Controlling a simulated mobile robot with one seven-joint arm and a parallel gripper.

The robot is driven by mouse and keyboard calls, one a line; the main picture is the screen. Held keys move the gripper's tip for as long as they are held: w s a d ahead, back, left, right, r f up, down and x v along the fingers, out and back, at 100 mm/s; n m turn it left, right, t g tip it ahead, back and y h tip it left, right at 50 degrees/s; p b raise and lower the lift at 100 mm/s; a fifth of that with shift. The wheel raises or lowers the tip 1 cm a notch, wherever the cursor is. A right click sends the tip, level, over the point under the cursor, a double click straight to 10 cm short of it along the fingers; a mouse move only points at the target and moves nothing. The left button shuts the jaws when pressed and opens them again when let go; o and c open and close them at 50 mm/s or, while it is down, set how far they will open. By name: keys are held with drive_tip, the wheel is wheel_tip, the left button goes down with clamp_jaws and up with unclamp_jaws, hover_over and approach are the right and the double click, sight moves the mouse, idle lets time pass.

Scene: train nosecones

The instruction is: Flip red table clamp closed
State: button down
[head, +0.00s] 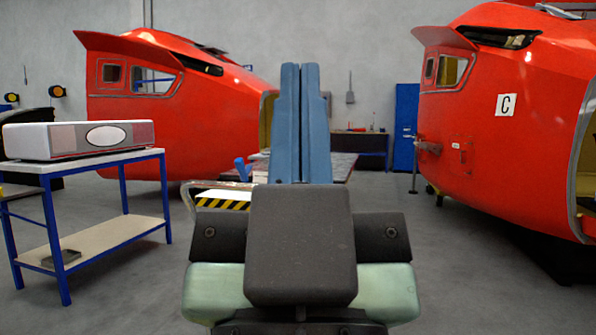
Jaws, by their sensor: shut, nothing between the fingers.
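My gripper (302,72) is in the middle of the head view, with its two long blue fingers pointing up and pressed together. Nothing shows between them. I cannot make out a red table clamp in this view. My gripper and wrist hide part of the area behind them, including much of a low table or bench (338,166) in the middle distance. A small blue part (243,168) shows just left of the fingers; I cannot tell what it belongs to.
Red train nosecones stand at back left (135,120) and right (480,120). A yellow-black striped edge (222,204) is left of my wrist. Grey floor is open at right.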

wheel_tip(320, 180, up, 34)
drive_tip(key=p, duration=3.2)
